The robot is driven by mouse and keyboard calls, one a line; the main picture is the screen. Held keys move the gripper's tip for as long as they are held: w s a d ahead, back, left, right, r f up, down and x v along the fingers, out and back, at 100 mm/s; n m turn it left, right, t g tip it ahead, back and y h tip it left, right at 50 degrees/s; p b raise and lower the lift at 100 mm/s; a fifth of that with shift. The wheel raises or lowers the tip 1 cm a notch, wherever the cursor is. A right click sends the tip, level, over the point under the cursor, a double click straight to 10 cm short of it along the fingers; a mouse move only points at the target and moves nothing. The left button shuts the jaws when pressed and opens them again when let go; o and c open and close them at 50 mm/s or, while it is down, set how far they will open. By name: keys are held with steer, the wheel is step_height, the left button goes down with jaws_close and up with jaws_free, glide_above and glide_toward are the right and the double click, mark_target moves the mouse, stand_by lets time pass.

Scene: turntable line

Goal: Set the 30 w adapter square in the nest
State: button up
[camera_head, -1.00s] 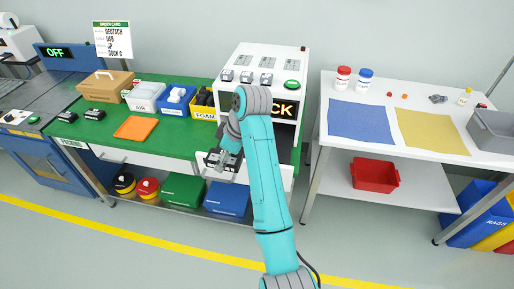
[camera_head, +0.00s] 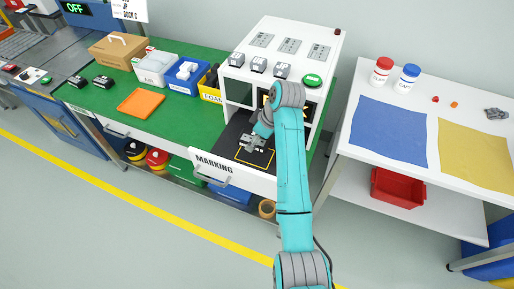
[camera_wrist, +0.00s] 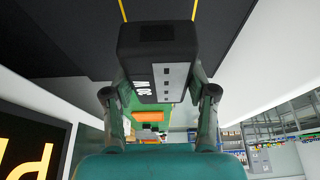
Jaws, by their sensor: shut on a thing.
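My gripper (camera_wrist: 160,95) is shut on a black adapter (camera_wrist: 145,40) with a pale 30 W label, held between its two fingers in the wrist view. In the head view my gripper (camera_head: 252,143) is low over the dark bed of the white marking machine (camera_head: 282,40). A yellow outline (camera_head: 262,165) marks the bed around the gripper. Its lines also run behind the adapter at the top of the wrist view. The adapter and gripper hide part of the outlined area. I cannot tell whether the adapter touches the bed or sits square to the outline.
The machine's housing, with a display partly behind my arm, rises behind the bed. The MARKING front panel (camera_head: 230,172) borders it. Left is a green bench (camera_head: 200,125) with an orange tray (camera_head: 141,102), bins and black adapters. Right is a white table (camera_head: 350,165) with blue and yellow mats.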

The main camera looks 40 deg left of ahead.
mark_target(252, 154)
steer(key=shift+f, duration=2.95)
steer(key=shift+f, duration=0.1)
steer(key=o, duration=1.3)
steer(key=shift+o, duration=0.2)
steer(key=v, duration=1.2)
steer(key=shift+d, duration=0.1)
